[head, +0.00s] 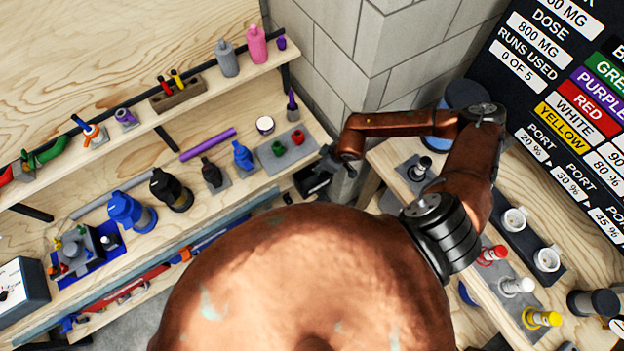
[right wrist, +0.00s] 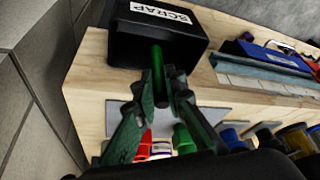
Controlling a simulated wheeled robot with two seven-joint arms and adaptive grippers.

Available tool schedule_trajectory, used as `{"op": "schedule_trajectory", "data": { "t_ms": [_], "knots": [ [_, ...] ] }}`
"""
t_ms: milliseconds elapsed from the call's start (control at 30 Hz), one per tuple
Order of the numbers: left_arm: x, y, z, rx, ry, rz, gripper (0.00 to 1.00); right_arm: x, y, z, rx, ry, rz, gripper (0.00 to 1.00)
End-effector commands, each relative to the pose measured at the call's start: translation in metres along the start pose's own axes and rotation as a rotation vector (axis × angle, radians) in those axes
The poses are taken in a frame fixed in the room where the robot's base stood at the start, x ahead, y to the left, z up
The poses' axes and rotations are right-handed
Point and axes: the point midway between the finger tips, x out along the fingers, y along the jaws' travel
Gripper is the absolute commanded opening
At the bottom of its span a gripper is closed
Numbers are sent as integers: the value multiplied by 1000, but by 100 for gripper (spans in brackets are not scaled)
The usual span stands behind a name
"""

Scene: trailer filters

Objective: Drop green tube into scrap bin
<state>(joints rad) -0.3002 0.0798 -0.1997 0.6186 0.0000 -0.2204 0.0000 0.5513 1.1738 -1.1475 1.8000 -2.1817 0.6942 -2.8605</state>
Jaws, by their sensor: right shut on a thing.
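The scrap bin (right wrist: 190,45) is a black box with a white SCRAP label, seen upside down in the right wrist view. In the head view the bin (head: 308,182) stands at the right end of the lower shelf. My right gripper (right wrist: 162,77) is shut on the thin green tube (right wrist: 157,58). The tube's free end overlaps the dark face of the bin; I cannot tell whether it is inside the opening. In the head view my right gripper (head: 330,160) is right beside the bin, and the tube is too small to make out. My left gripper is not in view.
Small red and green caps (head: 298,137) sit on a grey plate beside the bin. A block wall (head: 335,55) stands close behind. A wooden bench (head: 390,155) with holders and coloured-top bottles is at the right. A blue bottle (head: 242,155) stands on the shelf.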

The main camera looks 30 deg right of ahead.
Motion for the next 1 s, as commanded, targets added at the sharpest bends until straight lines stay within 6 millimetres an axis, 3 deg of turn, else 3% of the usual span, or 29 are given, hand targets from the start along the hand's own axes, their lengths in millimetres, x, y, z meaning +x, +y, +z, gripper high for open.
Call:
{"op": "schedule_trajectory", "data": {
  "t_ms": [167, 200, 500, 800, 1000],
  "knots": [
    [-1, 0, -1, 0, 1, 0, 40, -1, 0, -1, 0, 1, 0, 1],
    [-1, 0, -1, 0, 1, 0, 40, -1, 0, -1, 0, 1, 0, 12],
    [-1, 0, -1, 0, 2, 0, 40, -1, 0, -1, 0, 1, 0, 31],
    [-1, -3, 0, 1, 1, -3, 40, -4, 0, -1, -1, 1, 1, 31],
    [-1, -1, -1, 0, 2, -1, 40, -31, 2, -1, -3, 2, 3, 31]
  ]
}}
